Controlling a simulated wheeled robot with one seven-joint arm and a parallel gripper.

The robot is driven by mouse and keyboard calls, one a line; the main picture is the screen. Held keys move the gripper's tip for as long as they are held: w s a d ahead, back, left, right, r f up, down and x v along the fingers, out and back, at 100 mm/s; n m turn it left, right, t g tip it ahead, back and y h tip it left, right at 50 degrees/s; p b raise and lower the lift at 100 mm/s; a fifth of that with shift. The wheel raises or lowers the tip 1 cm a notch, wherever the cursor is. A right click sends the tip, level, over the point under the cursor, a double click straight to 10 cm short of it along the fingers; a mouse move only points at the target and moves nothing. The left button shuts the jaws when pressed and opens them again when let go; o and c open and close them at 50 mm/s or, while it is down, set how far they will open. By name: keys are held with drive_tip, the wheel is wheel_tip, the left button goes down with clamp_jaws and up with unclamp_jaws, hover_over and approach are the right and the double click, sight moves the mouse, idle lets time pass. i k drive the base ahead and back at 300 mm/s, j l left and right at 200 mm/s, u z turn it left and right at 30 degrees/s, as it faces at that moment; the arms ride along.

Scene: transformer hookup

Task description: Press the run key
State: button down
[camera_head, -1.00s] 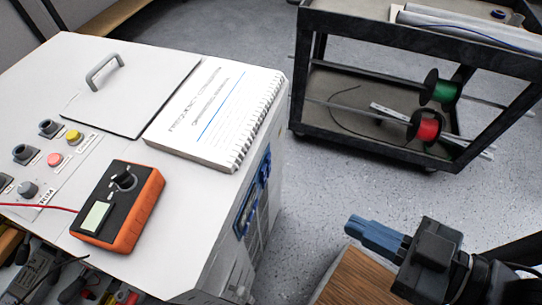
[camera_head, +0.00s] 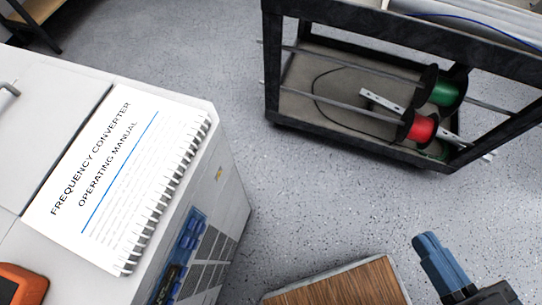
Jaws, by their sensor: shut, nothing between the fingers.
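The run key is not in view, nor is the row of keys on the cabinet top. The white frequency converter cabinet (camera_head: 228,190) fills the left side, with only part of its top showing. My gripper (camera_head: 428,242) is at the lower right, its blue fingers shut together and empty. It is over the floor, beside the wooden top and well to the right of the cabinet, touching nothing that I can see.
A spiral-bound operating manual (camera_head: 115,180) lies on the cabinet top. An orange meter (camera_head: 22,284) is cut off at the lower left. A wooden surface (camera_head: 345,284) is at the bottom. A dark cart (camera_head: 272,75) with red and green spools stands behind. Floor between is clear.

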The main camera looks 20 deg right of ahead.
sight(194, 221)
drive_tip(key=z, duration=0.55)
drive_tip(key=k+j, duration=0.4)
drive_tip(key=k, duration=0.2)
drive_tip(key=k+j, duration=0.4)
drive_tip(key=k, duration=0.2)
